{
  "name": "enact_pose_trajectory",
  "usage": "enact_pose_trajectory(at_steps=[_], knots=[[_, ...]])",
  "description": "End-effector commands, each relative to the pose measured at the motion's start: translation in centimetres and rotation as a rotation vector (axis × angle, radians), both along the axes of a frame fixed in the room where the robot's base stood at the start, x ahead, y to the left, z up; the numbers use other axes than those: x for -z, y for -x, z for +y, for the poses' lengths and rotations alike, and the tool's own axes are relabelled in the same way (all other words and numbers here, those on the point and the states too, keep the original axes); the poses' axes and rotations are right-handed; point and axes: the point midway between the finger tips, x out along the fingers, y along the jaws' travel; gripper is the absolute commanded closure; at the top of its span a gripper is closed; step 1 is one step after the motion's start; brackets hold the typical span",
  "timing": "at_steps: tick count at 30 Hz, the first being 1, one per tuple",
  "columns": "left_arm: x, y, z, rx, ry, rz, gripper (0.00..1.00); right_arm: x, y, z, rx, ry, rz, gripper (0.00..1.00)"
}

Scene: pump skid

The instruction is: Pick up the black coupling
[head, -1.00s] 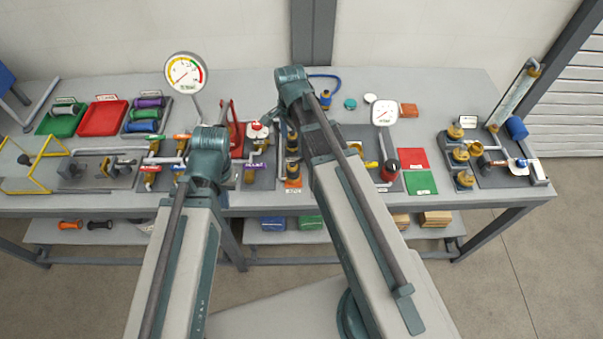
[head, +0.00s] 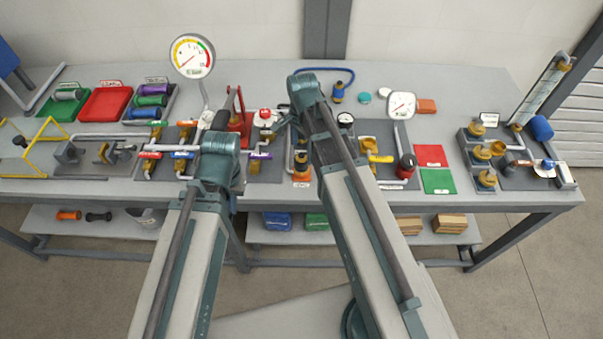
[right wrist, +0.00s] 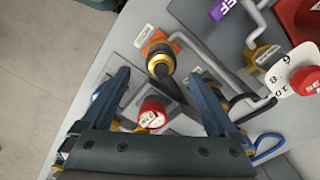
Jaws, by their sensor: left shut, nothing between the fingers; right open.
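A small black dumbbell-shaped coupling (head: 98,217) lies on the lower shelf at the left in the head view, beside an orange one (head: 69,215). My right gripper (right wrist: 159,76) is open and empty in the right wrist view. A black fitting with a gold ring (right wrist: 160,62) stands on an orange base near and between its fingertips; I cannot tell their height difference. In the head view my right gripper (head: 283,121) is mostly hidden behind its wrist. My left gripper (head: 221,119) is shut and empty over the bench, largely hidden by its wrist.
A red-capped part (right wrist: 151,116) and pipework crowd the right gripper. A round gauge (head: 192,56) stands near the left arm, another gauge (head: 401,104) right of the right arm. Colored spools lie in trays at the left. Red (head: 431,155) and green (head: 437,181) pads are bare.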

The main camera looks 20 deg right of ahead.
Motion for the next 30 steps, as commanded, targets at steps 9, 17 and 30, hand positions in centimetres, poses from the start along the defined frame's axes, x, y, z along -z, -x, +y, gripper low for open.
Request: enact_pose_trajectory(at_steps=[9, 17, 30], knots=[[1.1, 0.0, 0.0, 0.0, 0.0, 0.0, 1.0, 1.1, 0.0, 0.0, 0.0, 0.0, 0.0, 0.06], [4.3, 0.0, 0.0, -0.001, 0.0, 0.0, 1.0, 4.3, -0.2, 0.1, 0.0, 0.0, 0.0, 0.06], [5.1, 0.0, 0.0, -0.001, 0.0, 0.0, 1.0, 5.1, -0.1, 0.1, 0.0, 0.0, 0.0, 0.13]])
